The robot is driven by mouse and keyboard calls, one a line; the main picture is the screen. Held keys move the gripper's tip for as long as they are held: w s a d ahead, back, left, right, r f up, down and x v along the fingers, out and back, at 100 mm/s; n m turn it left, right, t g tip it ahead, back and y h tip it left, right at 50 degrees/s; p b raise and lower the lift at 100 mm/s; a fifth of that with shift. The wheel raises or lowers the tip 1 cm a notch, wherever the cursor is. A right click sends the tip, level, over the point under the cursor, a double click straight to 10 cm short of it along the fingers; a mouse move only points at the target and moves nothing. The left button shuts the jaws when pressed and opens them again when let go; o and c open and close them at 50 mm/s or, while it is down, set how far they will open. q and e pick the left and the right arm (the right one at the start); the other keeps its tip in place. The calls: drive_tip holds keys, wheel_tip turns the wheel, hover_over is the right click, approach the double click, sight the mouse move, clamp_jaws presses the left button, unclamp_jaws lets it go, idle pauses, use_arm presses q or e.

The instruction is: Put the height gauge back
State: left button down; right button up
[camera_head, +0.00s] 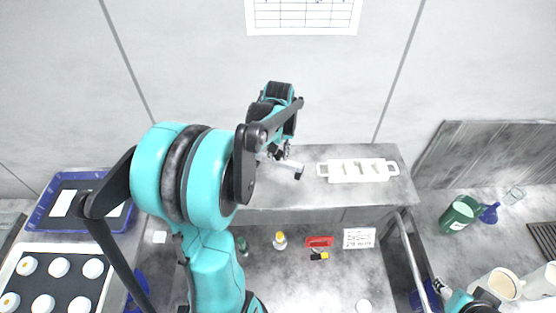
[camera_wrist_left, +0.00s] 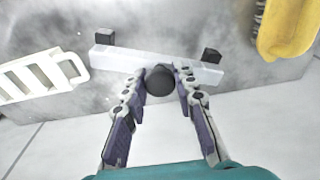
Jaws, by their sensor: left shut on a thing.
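My left gripper (camera_head: 279,154) is over the back bench, mostly behind its own arm in the head view. In the left wrist view its two fingers (camera_wrist_left: 160,88) are closed around a dark round-ended piece (camera_wrist_left: 160,80), which I take to be part of the height gauge. A pale bar (camera_wrist_left: 130,61) with a black block near each end lies just beyond the fingertips; a pale piece (camera_head: 299,170) also shows below the gripper in the head view. I cannot tell whether bar and dark piece are joined. My right gripper (camera_head: 440,287) shows only in part at lower right.
A white slotted rack (camera_head: 335,173) lies on the bench (camera_head: 315,198), right of the left gripper. A yellow tray (camera_wrist_left: 283,45) is close by in the wrist view. Bottles and a red item (camera_head: 319,241) stand in front. A blue tray (camera_head: 45,213) is at left; a green mug (camera_head: 457,216) at right.

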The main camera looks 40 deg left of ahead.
sight(278, 162)
use_arm(q)
wheel_tip(278, 162, down, 3)
drive_tip(key=shift+f, duration=0.5)
drive_tip(key=shift+s+f, duration=0.1)
drive_tip(key=c, duration=1.2)
unclamp_jaws()
